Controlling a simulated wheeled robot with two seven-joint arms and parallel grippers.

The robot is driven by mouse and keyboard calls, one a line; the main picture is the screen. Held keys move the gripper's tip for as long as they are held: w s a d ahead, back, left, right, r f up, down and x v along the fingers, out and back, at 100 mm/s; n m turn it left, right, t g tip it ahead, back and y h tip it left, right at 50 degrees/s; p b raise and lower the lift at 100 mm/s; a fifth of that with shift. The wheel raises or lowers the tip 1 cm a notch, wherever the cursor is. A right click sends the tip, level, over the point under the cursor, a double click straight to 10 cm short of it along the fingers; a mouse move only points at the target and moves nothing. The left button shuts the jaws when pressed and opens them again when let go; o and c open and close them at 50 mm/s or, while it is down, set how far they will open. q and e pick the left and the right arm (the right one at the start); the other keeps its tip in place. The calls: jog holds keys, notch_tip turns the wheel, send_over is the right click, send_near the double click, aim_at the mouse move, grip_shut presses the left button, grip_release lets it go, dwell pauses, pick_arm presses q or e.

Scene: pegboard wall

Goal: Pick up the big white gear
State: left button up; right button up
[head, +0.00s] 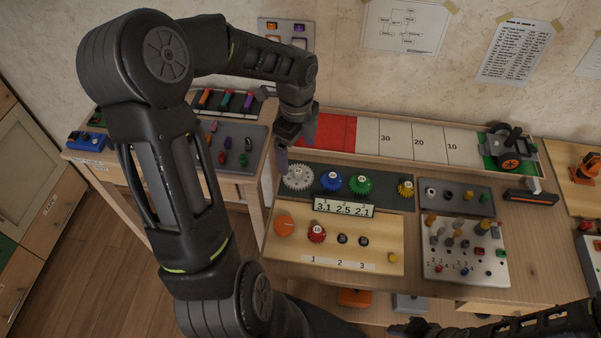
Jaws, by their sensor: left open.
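The big white gear (298,177) lies at the left end of a dark grey strip on the table, left of a blue gear (331,181) and a green gear (361,185). My left gripper (284,161) is open, just above and to the left of the white gear in the picture. It points down, and nothing shows between its fingers. I cannot tell its exact height over the gear. Part of my right arm shows at the bottom right, but its gripper is out of view.
A small yellow gear (405,188) lies at the strip's right end. A number plate (343,208) stands in front of the gears. A wooden board (290,248) with an orange disc and a red gear lies nearer. A red and white track (395,140) runs behind.

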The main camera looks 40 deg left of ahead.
aim_at(297, 171)
pick_arm(q)
jog(key=shift+f, duration=1.35)
jog(key=shift+d+f+p, duration=0.1)
jog(key=shift+f+p, duration=0.2)
jog(key=shift+f, duration=2.3)
jog(key=c, duration=1.4)
